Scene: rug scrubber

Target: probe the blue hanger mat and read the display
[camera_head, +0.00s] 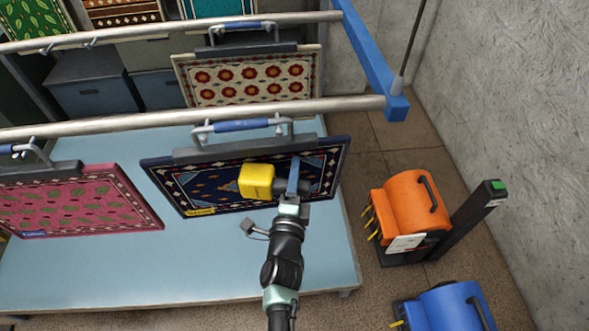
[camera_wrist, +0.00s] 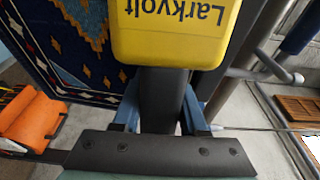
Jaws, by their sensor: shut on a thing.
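The blue mat (camera_head: 222,190) hangs from a clamp hanger with a blue handle (camera_head: 243,125) on the front rail. It has a patterned border and a yellow tag at its lower left. My gripper (camera_head: 292,182) is shut on the dark grip of a yellow meter (camera_head: 257,181), in front of the mat's middle. In the wrist view the meter (camera_wrist: 175,40) shows "Larkvolt" upside down, between my gripper's blue fingers (camera_wrist: 162,112). The mat (camera_wrist: 65,50) is behind it on the left. I cannot tell whether the meter touches the mat. No display face shows.
A pink mat (camera_head: 80,200) hangs to the left and a cream floral mat (camera_head: 250,78) on the rear rail. A light blue table (camera_head: 120,270) lies below. An orange blower (camera_head: 412,205) and a blue blower (camera_head: 447,308) stand on the floor at right.

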